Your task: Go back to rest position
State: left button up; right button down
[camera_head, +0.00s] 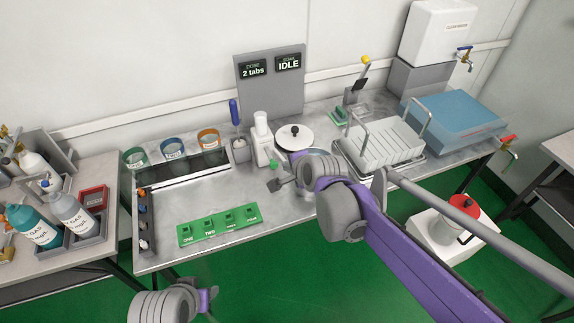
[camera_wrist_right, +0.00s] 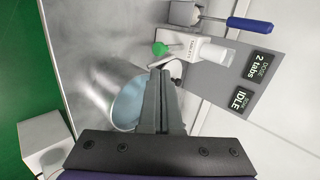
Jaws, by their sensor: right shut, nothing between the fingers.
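My right gripper (camera_head: 274,184) is shut and empty above the metal bench (camera_head: 185,215), in front of the white dispenser bottle (camera_head: 262,135). In the right wrist view its closed fingers (camera_wrist_right: 164,98) sit beside a metal pot (camera_wrist_right: 97,88) holding blue liquid. I cannot tell whether they touch the pot. My purple right arm reaches in from the lower right and hides part of the bench and the pot.
A display panel (camera_head: 270,85) reads "2 tabs" and "IDLE". A round lid (camera_head: 293,138) with a black knob lies behind my arm. A white rack (camera_head: 382,146) and a blue tank (camera_head: 455,120) stand to the right. A green board (camera_head: 218,225) lies near the front edge.

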jog(key=shift+s, duration=0.1)
jog(key=s+d+n+g+h+p, duration=0.1)
jog(key=s+d+n, duration=0.3)
jog(key=s, duration=0.5)
jog(key=s+d+n+g+h+p, duration=0.1)
jog(key=s+d+n+p, duration=0.2)
jog(key=s, duration=0.6)
jog(key=s+d+n+g+h+p, duration=0.1)
jog(key=s+d+n+p, duration=0.2)
jog(key=s+d+n, duration=0.3)
jog(key=s+d, duration=0.1)
jog(key=s, duration=0.2)
jog(key=shift+d+n+h, duration=0.3)
jog(key=shift+d, duration=0.1)
